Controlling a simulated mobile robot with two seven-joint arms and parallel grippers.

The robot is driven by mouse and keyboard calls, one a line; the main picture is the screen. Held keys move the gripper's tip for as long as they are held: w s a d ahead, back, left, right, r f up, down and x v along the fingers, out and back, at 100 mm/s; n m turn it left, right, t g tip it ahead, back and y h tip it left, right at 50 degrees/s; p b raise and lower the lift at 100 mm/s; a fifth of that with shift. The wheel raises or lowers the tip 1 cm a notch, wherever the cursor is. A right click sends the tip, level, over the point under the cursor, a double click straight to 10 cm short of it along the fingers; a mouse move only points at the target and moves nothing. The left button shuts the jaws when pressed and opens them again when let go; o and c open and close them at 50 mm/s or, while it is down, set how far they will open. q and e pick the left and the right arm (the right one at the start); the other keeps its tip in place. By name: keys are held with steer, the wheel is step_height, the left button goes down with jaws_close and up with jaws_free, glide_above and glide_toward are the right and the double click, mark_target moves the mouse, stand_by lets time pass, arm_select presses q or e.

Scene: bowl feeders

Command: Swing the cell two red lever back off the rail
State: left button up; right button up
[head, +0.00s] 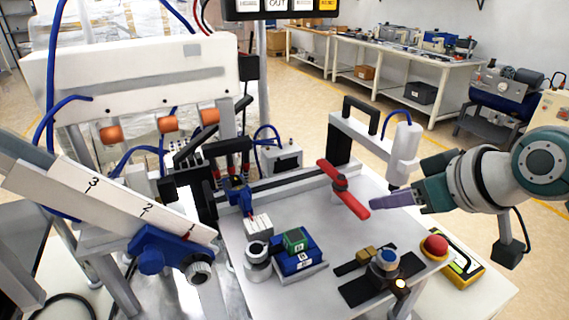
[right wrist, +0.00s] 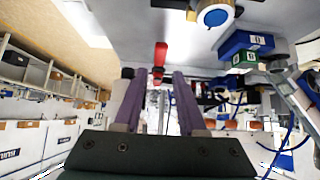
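The red lever (head: 353,201) is a flat bar on a dark pivot at the right end of the rail (head: 290,180). It lies slantwise, with its long end toward the front right and its short end at the back left. My right gripper (head: 374,201) comes in from the right, its purple fingers close to the lever's long end. In the right wrist view, the fingers (right wrist: 153,76) are apart and empty. The red lever (right wrist: 160,55) shows between and beyond their tips; contact cannot be told. My left gripper is not in view.
A blue block with a green piece (head: 295,241) sits on the table front. A black fixture with a blue-topped knob (head: 386,258) and a red button (head: 434,245) stand at front right.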

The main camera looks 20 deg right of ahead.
mark_target(358, 205)
steer(key=b+x, duration=0.1)
steer(key=x, duration=0.6)
steer(key=shift+w+f+b, duration=0.2)
steer(key=shift+f+b, duration=0.05)
steer(key=shift+b, duration=0.05)
steer(key=shift+c, duration=0.2)
jaws_close()
stand_by(0.9)
